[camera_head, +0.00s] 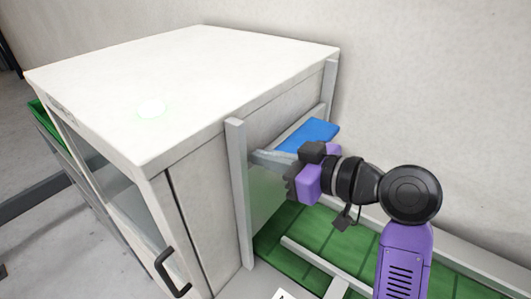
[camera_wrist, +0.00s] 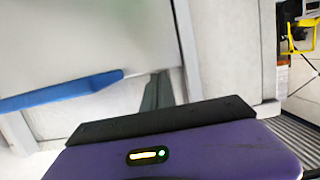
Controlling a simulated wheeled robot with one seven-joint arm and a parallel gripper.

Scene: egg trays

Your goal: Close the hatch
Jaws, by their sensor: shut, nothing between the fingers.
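The hatch is on the right side of a white cabinet, between two grey upright posts. In the head view its pale see-through pane (camera_head: 264,198) shows below my gripper, with a blue handle bar (camera_head: 312,134) behind it. In the wrist view the pane (camera_wrist: 95,38) fills the upper left and the blue bar (camera_wrist: 60,92) lies along its lower edge. My gripper (camera_head: 268,158) is shut and empty, close to the pane and the near post. I cannot tell whether it touches them. My gripper hides part of the hatch, and how far it stands open is unclear.
The white cabinet (camera_head: 190,75) has a front window and a black handle (camera_head: 172,273). The near grey post (camera_head: 239,195) stands beside my gripper. A green conveyor surface (camera_head: 315,235) with a pale rail runs below the arm. A plain wall is behind.

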